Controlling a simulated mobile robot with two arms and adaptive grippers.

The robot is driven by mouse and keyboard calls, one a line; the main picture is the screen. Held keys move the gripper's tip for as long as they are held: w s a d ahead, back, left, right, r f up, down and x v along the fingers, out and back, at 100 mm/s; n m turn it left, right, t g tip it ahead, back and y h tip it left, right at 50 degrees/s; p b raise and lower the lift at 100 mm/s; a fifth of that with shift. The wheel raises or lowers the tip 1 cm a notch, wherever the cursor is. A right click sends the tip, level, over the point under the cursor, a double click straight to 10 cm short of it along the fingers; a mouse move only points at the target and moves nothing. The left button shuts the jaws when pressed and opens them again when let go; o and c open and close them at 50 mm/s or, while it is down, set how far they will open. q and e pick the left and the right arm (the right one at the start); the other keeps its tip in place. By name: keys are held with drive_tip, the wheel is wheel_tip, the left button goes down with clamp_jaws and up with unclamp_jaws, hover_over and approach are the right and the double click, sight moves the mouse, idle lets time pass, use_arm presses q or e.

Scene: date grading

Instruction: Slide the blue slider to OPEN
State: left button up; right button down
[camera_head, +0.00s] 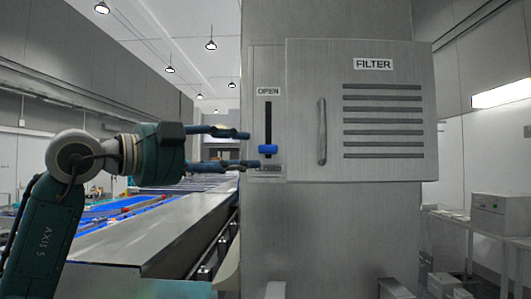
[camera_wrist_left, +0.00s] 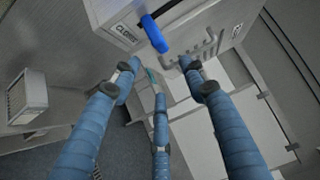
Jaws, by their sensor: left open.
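The blue slider (camera_head: 268,150) sits near the bottom of a dark vertical slot (camera_head: 268,118) on a grey metal panel. An OPEN label (camera_head: 268,91) is above the slot, and a small label (camera_head: 270,168) is below it. In the left wrist view the blue slider (camera_wrist_left: 153,33) juts out beside a label (camera_wrist_left: 126,31) that seems to read CLOSED. My left gripper (camera_head: 243,150) is open and empty just left of the slider, its fingers above and below the slider's height. In the wrist view the gripper (camera_wrist_left: 160,72) is apart from the slider. My right gripper is not in view.
A FILTER door (camera_head: 360,110) with a vertical handle (camera_head: 322,131) and vents is right of the slot. A conveyor (camera_head: 150,235) runs at the lower left. A shelf with a grey box (camera_head: 502,215) stands at the far right.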

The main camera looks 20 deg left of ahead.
sight(261, 151)
use_arm(q)
drive_tip(key=shift+n+t+y, duration=0.3)
drive_tip(key=shift+n+y, duration=0.2)
drive_tip(key=shift+y, duration=0.1)
drive_tip(key=p+x, duration=0.1)
drive_tip(key=x, duration=0.2)
drive_tip(key=a+p+x, duration=0.1)
drive_tip(key=p+x, duration=0.1)
drive_tip(key=r+p+x, duration=0.1)
drive_tip(key=x, duration=0.2)
drive_tip(key=shift+w, duration=0.7)
drive_tip(key=shift+w+d+f, duration=0.15)
drive_tip(key=shift+w+f, duration=0.05)
drive_tip(key=shift+w, duration=0.25)
clamp_jaws()
drive_tip(key=shift+r+p, duration=0.1)
drive_tip(key=shift+p, duration=0.2)
